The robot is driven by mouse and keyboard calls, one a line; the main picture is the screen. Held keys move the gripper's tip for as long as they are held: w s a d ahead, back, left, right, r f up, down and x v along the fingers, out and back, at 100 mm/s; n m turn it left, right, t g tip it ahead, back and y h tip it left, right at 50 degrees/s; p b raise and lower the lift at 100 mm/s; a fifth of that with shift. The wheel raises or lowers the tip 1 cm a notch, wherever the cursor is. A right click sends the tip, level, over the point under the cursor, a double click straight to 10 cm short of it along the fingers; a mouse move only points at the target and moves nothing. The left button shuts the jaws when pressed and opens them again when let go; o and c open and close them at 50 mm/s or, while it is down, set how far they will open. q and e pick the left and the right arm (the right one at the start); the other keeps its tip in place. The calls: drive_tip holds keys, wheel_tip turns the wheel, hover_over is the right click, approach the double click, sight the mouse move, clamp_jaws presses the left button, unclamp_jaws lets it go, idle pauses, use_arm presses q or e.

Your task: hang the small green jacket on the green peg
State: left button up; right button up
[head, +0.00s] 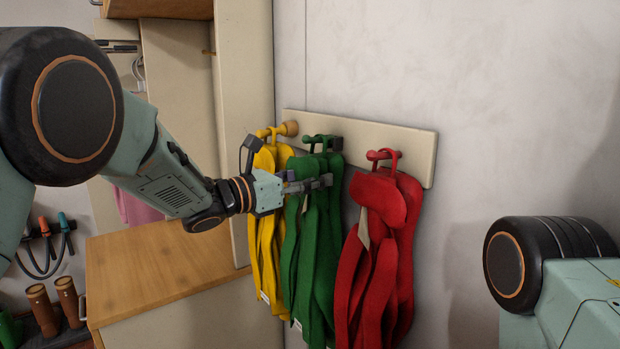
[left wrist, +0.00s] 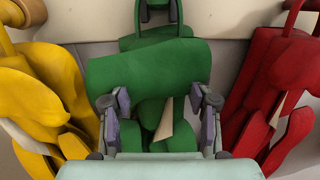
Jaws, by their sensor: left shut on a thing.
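The small green jacket (head: 318,235) hangs in long folds below the green peg (head: 307,139), between yellow and red jackets. My left gripper (head: 312,184) is at its upper part, shut on it. In the left wrist view, the jacket's green body (left wrist: 150,75) lies between the two fingers (left wrist: 160,118). Its loop rises to the green peg (left wrist: 158,5) at the top edge and appears to be around it. The peg's tip is partly cut off there. My right gripper is out of the head view; only part of that arm shows at the right.
A pale peg board (head: 418,150) is on the wall. A yellow jacket (head: 265,235) hangs close on the left and a red jacket (head: 378,240) close on the right. A wooden cabinet top (head: 150,265) stands at the left. The wall to the right is bare.

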use_arm(q)
drive_tip(key=o, duration=1.6)
drive_tip(key=shift+c, duration=0.2)
drive_tip(key=shift+f, duration=0.15)
drive_tip(key=v, duration=1.2)
drive_tip(key=shift+d, duration=0.15)
drive_tip(key=x, duration=1.2)
drive_tip(key=shift+a, duration=0.2)
